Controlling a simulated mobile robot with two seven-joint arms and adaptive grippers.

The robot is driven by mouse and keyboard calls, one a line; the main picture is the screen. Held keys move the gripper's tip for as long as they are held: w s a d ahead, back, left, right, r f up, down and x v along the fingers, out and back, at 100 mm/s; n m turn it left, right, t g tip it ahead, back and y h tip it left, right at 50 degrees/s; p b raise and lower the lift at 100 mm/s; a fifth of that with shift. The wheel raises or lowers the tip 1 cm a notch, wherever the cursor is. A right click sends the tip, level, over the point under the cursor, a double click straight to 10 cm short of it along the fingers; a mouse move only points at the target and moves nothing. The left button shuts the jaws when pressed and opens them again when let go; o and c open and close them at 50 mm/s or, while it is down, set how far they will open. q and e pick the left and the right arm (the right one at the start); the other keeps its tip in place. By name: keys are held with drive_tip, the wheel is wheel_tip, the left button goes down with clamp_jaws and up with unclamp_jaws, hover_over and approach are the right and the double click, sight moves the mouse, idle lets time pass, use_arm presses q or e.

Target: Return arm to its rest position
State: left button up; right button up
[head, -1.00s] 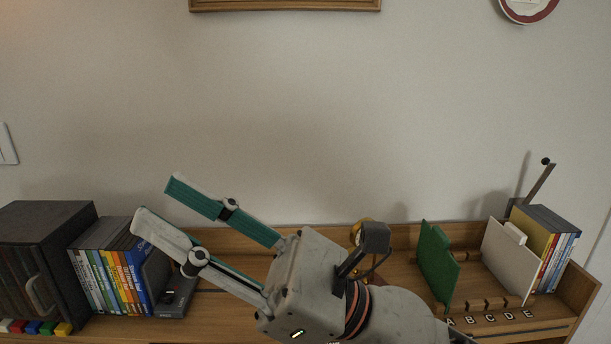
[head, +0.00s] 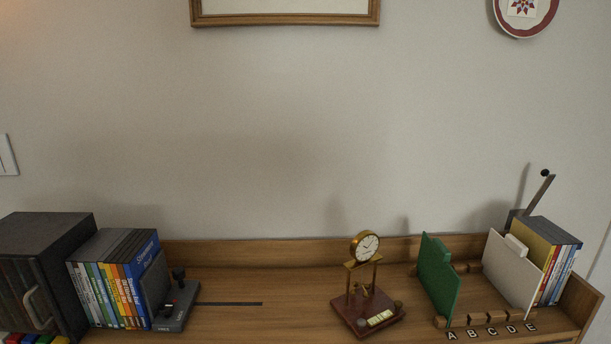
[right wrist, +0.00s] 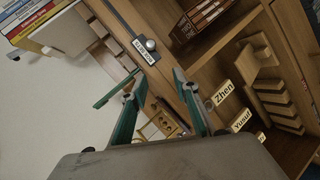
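My right gripper (right wrist: 159,74) shows only in the right wrist view. Its two teal-padded fingers stand apart with nothing held between them. Shelf parts and the clock's base area lie behind the fingers at a distance I cannot judge. Neither arm shows in the head view. My left gripper is in no view.
On the shelf (head: 270,285) stand a gold clock (head: 365,250), a green divider (head: 437,275), a white divider (head: 508,272), DVDs at left (head: 105,285) and right (head: 562,265), and a dark cabinet (head: 45,225). Cubbies with name tags (right wrist: 222,92) show in the wrist view.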

drive_tip(key=s+d+f+m+g+h, duration=0.1)
drive_tip(key=s+d+f+m+g, duration=0.1)
drive_tip(key=s+d+f+g, duration=0.25)
drive_tip(key=s+d+f+m+g+h, duration=0.1)
drive_tip(key=s+d+f+m, duration=0.1)
drive_tip(key=s+d+f, duration=0.45)
drive_tip(key=s+a+f+m+t+y, duration=0.1)
drive_tip(key=a+f+m+t+y, duration=0.2)
drive_tip(key=a+f, duration=1.2)
drive_tip(key=a+y, duration=0.2)
drive_tip(key=y, duration=0.1)
drive_tip(key=shift+f+y, duration=0.25)
drive_tip(key=shift+y, duration=0.05)
idle(0.5)
